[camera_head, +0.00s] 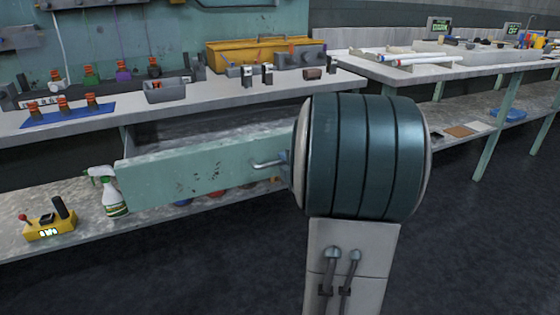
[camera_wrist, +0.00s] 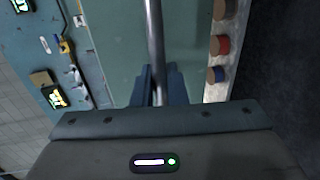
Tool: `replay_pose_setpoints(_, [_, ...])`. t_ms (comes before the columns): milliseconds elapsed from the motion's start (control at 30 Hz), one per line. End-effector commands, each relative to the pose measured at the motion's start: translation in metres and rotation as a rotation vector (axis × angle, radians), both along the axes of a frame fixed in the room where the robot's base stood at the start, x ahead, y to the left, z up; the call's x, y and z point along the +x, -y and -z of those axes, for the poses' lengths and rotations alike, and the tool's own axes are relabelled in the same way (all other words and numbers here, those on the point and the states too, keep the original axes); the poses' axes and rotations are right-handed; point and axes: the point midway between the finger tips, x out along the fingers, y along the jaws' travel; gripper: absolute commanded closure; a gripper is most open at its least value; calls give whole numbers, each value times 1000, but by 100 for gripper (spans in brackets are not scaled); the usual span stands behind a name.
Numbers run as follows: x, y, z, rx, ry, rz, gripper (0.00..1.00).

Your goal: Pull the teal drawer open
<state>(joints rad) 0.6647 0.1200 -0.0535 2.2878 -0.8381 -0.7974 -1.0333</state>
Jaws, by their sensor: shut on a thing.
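The teal drawer (camera_head: 200,172) stands pulled out from under the workbench in the head view, with its inside showing behind the front panel. Its front also fills the middle of the wrist view (camera_wrist: 115,45). The metal bar handle (camera_head: 268,163) is partly hidden by my arm in the head view. In the wrist view the handle (camera_wrist: 153,40) runs down between the fingers of my gripper (camera_wrist: 158,75). My gripper is shut on the handle. In the head view my arm hides most of the gripper and the drawer's right end.
A spray bottle (camera_head: 109,192) and a yellow control box (camera_head: 48,224) stand on the lower shelf at left. A yellow toolbox (camera_head: 255,52) and a small grey bin (camera_head: 166,90) sit on the benchtop (camera_head: 215,102). The floor (camera_head: 450,245) at right is clear.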

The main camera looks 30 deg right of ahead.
Motion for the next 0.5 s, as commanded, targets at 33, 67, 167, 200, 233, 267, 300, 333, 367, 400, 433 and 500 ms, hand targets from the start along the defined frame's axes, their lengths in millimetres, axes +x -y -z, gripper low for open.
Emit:
replay_pose_setpoints(33, [-2,2,0,1,-1,7,100])
replay_pose_setpoints(67, [-2,2,0,1,-1,7,100])
replay_pose_setpoints(167, [-2,2,0,1,-1,6,100])
replay_pose_setpoints(200, [-2,2,0,1,-1,6,100])
replay_pose_setpoints(233, [-2,2,0,1,-1,6,100])
replay_pose_setpoints(267, [-2,2,0,1,-1,6,100])
replay_pose_setpoints(300, [-2,1,0,0,-1,5,100])
replay_pose_setpoints(333, [-2,1,0,0,-1,5,100])
replay_pose_setpoints(367, [-2,1,0,0,-1,5,100])
replay_pose_setpoints(400, [-2,1,0,0,-1,5,85])
replay_pose_setpoints(433, [-1,1,0,0,-1,4,76])
replay_pose_setpoints(500, [-1,0,0,0,0,3,70])
